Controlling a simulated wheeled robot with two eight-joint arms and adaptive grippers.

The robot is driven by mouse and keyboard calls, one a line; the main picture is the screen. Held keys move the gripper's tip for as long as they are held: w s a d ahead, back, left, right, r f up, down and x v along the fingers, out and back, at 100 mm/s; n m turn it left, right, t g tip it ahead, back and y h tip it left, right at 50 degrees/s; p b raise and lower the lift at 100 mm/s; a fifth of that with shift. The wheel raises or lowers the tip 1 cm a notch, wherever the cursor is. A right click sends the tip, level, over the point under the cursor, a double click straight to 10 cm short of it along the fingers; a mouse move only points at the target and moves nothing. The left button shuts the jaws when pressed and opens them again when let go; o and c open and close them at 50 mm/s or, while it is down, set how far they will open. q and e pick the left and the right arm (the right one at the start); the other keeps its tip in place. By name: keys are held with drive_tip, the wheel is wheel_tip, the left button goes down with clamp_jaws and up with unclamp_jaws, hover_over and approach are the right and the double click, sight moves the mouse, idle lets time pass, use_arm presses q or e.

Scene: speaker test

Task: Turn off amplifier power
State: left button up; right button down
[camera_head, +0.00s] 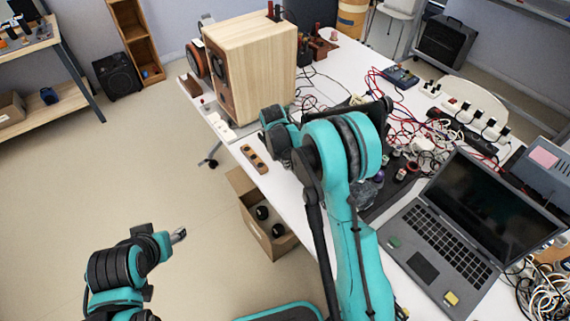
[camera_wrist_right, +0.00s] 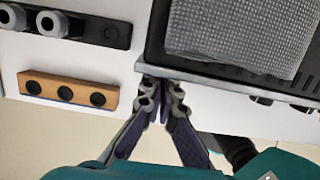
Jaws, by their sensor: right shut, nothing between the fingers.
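The amplifier (camera_wrist_right: 205,65) appears to be the dark box with a grey mesh top in the right wrist view. Its front edge faces down in that picture, with small round knobs (camera_wrist_right: 260,98) along it. My right gripper (camera_wrist_right: 163,88) is shut and empty, its fingertips close to the left end of that edge; I cannot tell whether they touch. No power switch can be made out. In the head view my right arm hides most of the amplifier and its own gripper (camera_head: 282,137). My left gripper (camera_head: 178,236) is low over the floor at the left, away from the table; its jaws are unclear.
A wooden block with three holes (camera_head: 254,158) lies on the table edge, also in the wrist view (camera_wrist_right: 68,92). A large wooden speaker (camera_head: 255,65) stands behind it. A laptop (camera_head: 445,240) and tangled cables (camera_head: 405,125) crowd the right. A cardboard box (camera_head: 245,190) sits below the table edge.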

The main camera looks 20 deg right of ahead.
drive_tip(key=shift+r+p, duration=0.5)
drive_tip(key=shift+r, duration=0.4)
drive_tip(key=shift+s+a, duration=0.1)
drive_tip(key=shift+a, duration=0.25)
drive_tip(key=a, duration=0.1)
drive_tip(key=s+a, duration=0.1)
drive_tip(key=shift+a+r, duration=0.2)
drive_tip(key=shift+a, duration=0.1)
wheel_tip(320, 180, up, 10)
drive_tip(key=a+p, duration=0.1)
drive_tip(key=p, duration=0.2)
drive_tip(key=shift+s+a, duration=0.2)
drive_tip(key=shift+s, duration=0.05)
drive_tip(key=shift+s+p, duration=0.1)
drive_tip(key=shift+p, duration=0.2)
